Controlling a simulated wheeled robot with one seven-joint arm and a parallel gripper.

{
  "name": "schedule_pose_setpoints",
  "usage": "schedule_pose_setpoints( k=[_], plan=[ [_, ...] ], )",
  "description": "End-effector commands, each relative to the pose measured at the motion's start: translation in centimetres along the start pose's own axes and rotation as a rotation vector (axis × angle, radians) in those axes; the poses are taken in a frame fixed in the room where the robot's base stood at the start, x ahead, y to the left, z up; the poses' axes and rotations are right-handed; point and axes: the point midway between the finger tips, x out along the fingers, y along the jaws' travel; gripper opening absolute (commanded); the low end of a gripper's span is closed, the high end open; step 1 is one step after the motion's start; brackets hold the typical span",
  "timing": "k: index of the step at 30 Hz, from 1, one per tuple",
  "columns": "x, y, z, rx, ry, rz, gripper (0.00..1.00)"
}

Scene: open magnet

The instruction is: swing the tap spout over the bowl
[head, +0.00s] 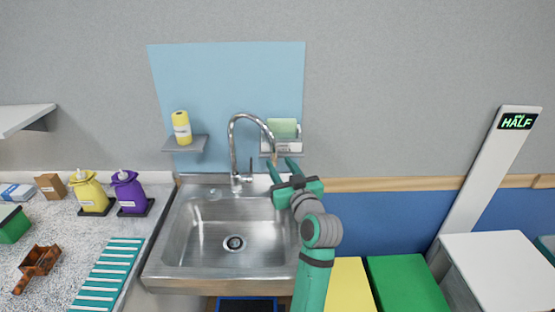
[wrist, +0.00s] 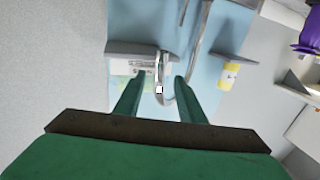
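The chrome tap (head: 235,165) stands upright behind the steel sink bowl (head: 205,240). Its arched spout (head: 250,115) curves to the right, and its tip hangs by my gripper near the bowl's right rear side. My gripper (head: 281,164) is open, with its two green fingers apart around the spout's end. In the wrist view, the spout (wrist: 161,68) shows between the fingertips, closer to the right finger; I cannot tell whether they touch. The bowl looks empty, with a dark drain in its floor. My arm covers the bowl's right edge.
A small shelf with a green-and-white item (head: 283,130) is on the wall behind my gripper. A yellow bottle (head: 182,128) stands on another shelf at left. Yellow (head: 91,192) and purple (head: 129,192) containers stand on the left counter. The space above the bowl is clear.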

Motion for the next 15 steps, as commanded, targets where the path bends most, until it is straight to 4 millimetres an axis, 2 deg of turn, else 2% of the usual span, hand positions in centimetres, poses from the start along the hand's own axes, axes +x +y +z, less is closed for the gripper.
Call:
schedule_pose_setpoints(
  k=[6,10,15],
  plan=[
    [3.0,0.1,0.0,0.0,0.0,0.001,0.36],
    [3.9,-0.1,0.0,0.0,0.0,-0.001,0.36],
    [4.0,0.3,0.0,0.0,0.001,0.005,0.36]
  ],
)
